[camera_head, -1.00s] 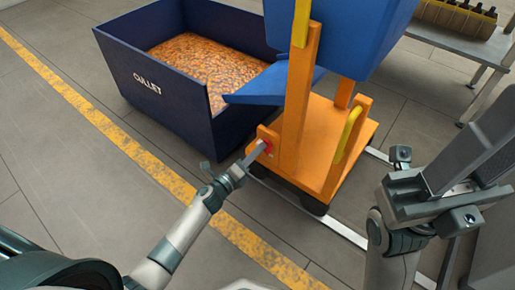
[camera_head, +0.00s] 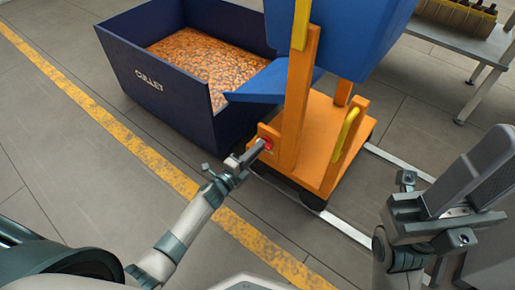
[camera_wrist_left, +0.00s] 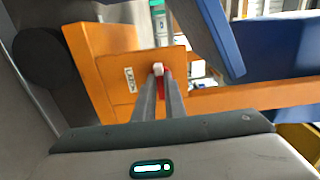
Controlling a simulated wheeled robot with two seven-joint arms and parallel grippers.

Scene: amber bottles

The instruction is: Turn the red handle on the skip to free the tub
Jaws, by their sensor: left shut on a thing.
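The skip is an orange wheeled frame (camera_head: 320,128) with the blue tub (camera_head: 345,35) high on it, cut off at the top of the head view. The red handle (camera_head: 268,144) is low on the frame's near left side, mostly covered by my fingers. My left gripper (camera_head: 262,147) is shut on the red handle. In the left wrist view the two fingers (camera_wrist_left: 160,82) close around it, with a bit of red (camera_wrist_left: 160,70) showing against the orange plate (camera_wrist_left: 125,80). My right gripper (camera_head: 475,180) is raised at the right, apart from everything; its jaw gap is unclear.
A dark blue bin (camera_head: 165,105) marked CULLET, full of orange-brown bits, stands left of the skip, under the tub's blue lip (camera_head: 257,88). A yellow grab bar (camera_head: 346,134) is on the frame's right. A grey table (camera_head: 465,42) with bottles stands back right. The floor at left is clear.

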